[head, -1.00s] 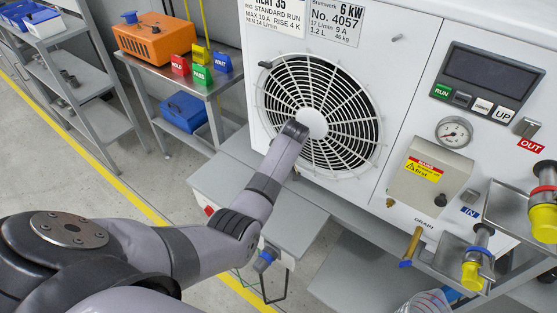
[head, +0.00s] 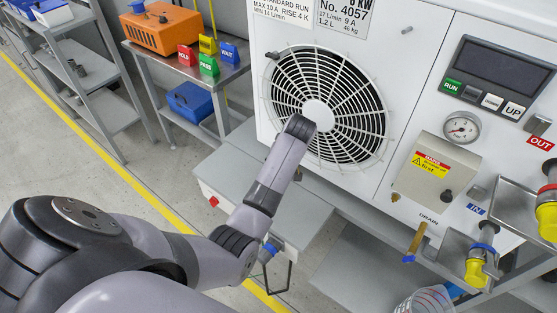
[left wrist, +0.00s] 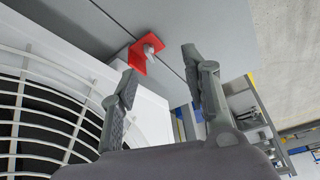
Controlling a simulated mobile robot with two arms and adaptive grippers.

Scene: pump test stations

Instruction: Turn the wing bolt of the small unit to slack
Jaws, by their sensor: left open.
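My left gripper (left wrist: 158,85) is open and empty in the left wrist view, its two fingers apart. A red plate (left wrist: 139,58) with a small grey bolt-like piece (left wrist: 151,47) on it shows just beyond the fingertips, nearer the left finger. I cannot tell for sure whether this piece is the wing bolt, or its angle. In the head view my left arm reaches in front of the fan grille (head: 350,130), and its gripper is hidden there. A grey box (head: 250,185) with a red mark (head: 213,201) sits below the grille. My right gripper is in neither view.
The large white cabinet (head: 400,70) stands close ahead, with a control panel (head: 497,75), a gauge (head: 461,128) and yellow-capped ports (head: 476,272) projecting at right. A side table (head: 195,75) holds an orange unit (head: 160,30) and coloured signs. The floor at left is clear.

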